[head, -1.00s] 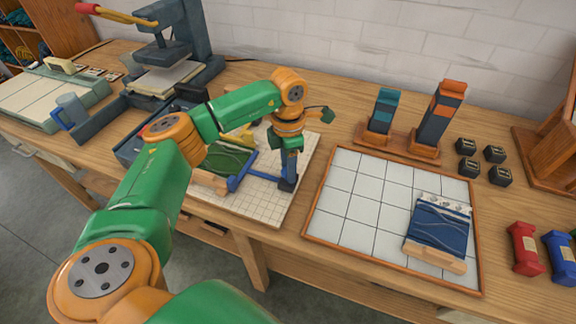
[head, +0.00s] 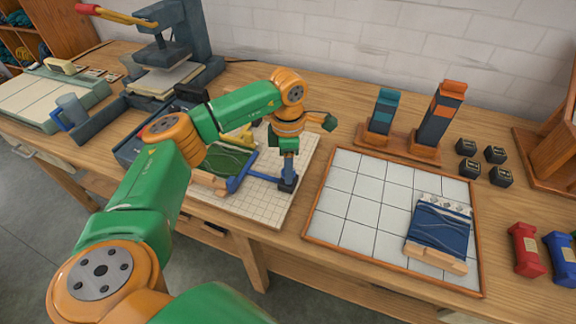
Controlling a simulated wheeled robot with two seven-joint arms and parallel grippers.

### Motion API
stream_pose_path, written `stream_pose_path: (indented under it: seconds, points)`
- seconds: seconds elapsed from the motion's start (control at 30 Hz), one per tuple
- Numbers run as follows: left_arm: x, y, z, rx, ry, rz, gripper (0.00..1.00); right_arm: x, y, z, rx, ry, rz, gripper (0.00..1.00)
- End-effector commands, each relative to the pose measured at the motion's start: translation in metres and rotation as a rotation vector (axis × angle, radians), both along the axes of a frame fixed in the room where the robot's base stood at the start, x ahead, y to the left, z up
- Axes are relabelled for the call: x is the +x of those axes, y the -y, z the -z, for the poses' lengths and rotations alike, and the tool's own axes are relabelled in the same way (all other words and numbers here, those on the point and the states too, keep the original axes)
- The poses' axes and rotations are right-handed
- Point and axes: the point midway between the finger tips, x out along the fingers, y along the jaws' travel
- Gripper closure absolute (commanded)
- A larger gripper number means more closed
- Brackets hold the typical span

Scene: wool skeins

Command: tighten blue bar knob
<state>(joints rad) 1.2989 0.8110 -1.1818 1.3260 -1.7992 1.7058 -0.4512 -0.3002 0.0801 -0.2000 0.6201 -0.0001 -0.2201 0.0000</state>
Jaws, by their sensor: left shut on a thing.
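The blue bar (head: 241,171) lies along the right edge of a green felt piece (head: 224,158) on the white gridded board (head: 262,204). My left gripper (head: 288,183) points down at the right end of the bar. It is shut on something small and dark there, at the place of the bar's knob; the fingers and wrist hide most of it. My left arm covers the left part of the board. My right gripper is out of view.
A wood-framed tile tray (head: 345,200) with a blue woven piece (head: 439,227) lies to the right. Behind are two upright block stands (head: 383,112) and several small black cubes (head: 467,146). A press (head: 165,60) stands at back left.

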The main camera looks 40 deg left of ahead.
Motion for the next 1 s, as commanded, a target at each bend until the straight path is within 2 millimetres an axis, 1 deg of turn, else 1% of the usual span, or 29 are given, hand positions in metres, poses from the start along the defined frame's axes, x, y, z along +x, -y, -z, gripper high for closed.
stream_pose_path:
  seconds: [0.07,0.1,0.17,0.2,0.47,0.53,0.57,0.7,0.8,0.9,1.0]
  points:
    - [0.000,0.000,0.000,-0.001,0.001,0.002,1.00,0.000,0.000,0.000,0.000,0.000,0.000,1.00]
    - [0.000,0.000,0.000,0.000,0.000,0.002,0.53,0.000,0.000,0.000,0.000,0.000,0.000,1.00]
    - [0.000,0.000,0.000,0.000,0.000,0.001,0.37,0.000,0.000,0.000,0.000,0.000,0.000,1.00]
    - [0.000,0.000,0.000,0.000,0.000,0.001,0.26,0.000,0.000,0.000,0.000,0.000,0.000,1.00]
    - [0.000,0.000,0.000,0.000,0.000,0.000,0.26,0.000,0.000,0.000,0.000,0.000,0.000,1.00]
    - [0.000,0.000,-0.004,0.000,0.001,0.000,0.26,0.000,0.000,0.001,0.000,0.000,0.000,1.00]
    - [0.001,0.000,-0.008,0.000,0.003,0.000,0.26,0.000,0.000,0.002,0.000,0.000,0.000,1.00]
    - [0.002,0.001,-0.038,-0.002,0.006,0.001,0.26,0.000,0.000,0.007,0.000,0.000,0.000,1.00]
    - [0.001,0.000,-0.058,-0.001,0.004,0.000,0.26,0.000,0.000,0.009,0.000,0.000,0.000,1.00]
    - [0.001,0.001,-0.068,-0.001,0.002,0.001,0.26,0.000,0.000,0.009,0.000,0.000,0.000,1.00]
    - [0.000,0.001,-0.071,-0.001,-0.001,0.001,0.26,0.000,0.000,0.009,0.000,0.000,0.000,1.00]
